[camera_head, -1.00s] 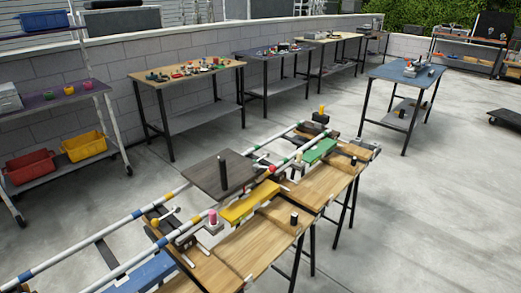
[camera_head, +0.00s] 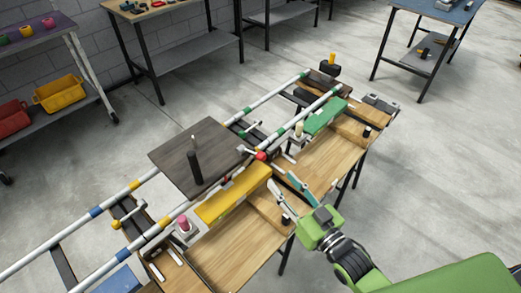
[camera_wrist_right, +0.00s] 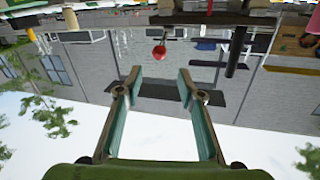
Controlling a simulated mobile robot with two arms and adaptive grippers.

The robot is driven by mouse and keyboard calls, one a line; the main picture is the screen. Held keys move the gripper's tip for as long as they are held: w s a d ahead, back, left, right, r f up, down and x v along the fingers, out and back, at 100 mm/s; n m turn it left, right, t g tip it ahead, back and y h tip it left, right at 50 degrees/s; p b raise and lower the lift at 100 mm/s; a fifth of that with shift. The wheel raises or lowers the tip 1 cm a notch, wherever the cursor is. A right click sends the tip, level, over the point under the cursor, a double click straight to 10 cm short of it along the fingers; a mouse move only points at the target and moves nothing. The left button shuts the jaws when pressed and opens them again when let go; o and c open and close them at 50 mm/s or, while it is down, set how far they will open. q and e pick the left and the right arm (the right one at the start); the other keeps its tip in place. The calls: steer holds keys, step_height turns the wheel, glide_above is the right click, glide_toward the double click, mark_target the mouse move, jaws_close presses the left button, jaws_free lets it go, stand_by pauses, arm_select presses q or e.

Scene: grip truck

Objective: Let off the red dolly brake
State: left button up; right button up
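The red ball knob (camera_head: 260,156) of the brake sits at the end of a short pale lever (camera_head: 247,151) beside the dark flat dolly (camera_head: 180,160), at the rail nearer me. In the right wrist view, which is upside down, the red knob (camera_wrist_right: 159,51) shows beyond the fingertips. My right gripper (camera_head: 280,180) is open and empty, apart from the knob and on the near side of it. Its two spread fingers also show in the wrist view (camera_wrist_right: 160,76). My left gripper is not in view.
A yellow block (camera_head: 234,194) lies left of my right gripper, and a green block (camera_head: 325,117) lies beyond it. A black post (camera_head: 195,162) stands on the dolly. A pink-topped peg (camera_head: 184,224) stands at lower left. Striped rails run diagonally past the wooden benches.

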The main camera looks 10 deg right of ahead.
mark_target(264, 159)
steer(key=p+x, duration=0.1)
steer(key=x, duration=0.9)
steer(key=shift+w, duration=0.15)
steer(key=shift+x, duration=0.85)
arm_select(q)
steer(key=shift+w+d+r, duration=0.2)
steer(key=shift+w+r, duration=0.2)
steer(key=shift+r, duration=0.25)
arm_select(e)
steer(key=shift+f, duration=0.1)
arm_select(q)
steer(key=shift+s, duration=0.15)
arm_select(e)
jaws_close()
